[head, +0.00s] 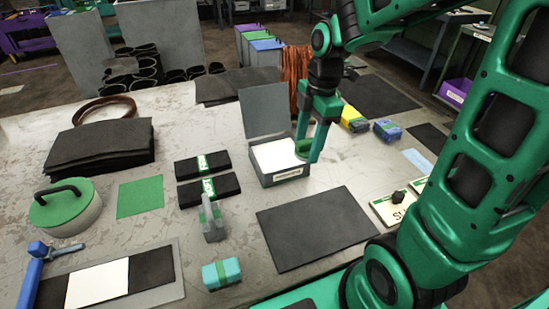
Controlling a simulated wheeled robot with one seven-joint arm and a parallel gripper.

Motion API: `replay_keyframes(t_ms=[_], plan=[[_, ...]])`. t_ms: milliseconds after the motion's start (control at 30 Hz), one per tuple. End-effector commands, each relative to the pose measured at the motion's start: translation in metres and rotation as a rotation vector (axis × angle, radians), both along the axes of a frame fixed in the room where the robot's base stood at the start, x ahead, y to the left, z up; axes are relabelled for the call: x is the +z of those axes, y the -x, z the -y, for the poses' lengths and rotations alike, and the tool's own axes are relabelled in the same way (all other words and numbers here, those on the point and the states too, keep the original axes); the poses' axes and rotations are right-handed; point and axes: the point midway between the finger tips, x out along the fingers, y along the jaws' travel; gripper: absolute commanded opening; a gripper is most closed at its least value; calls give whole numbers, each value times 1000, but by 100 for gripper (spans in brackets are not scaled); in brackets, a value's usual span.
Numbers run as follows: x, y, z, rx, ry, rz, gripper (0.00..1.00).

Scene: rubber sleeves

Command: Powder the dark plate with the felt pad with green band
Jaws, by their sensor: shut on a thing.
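My gripper (309,150) reaches down into the right side of an open grey box (285,179) with a white filling and a raised lid. It is shut on a small pad with a green band (301,148), mostly hidden by the fingers. The pad is at or just above the white filling; I cannot tell whether it touches. A dark plate (315,228) lies flat on the table in front of the box, with nothing on it.
A cyan block (221,274) is at the front. Yellow (353,119) and blue (387,130) blocks lie to the right. A label card (394,208) lies right of the plate.

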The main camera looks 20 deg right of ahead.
Motion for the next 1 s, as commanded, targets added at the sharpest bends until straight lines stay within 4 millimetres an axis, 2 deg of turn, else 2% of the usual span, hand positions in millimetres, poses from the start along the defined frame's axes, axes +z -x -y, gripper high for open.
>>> replay_keyframes(t_ms=[467,567,800,1000], plan=[[0,-4,-1,1,0,0,34],[1,-18,-8,3,0,-1,34],[1,-69,-34,4,0,-2,34],[-1,-88,-45,2,0,0,34]])
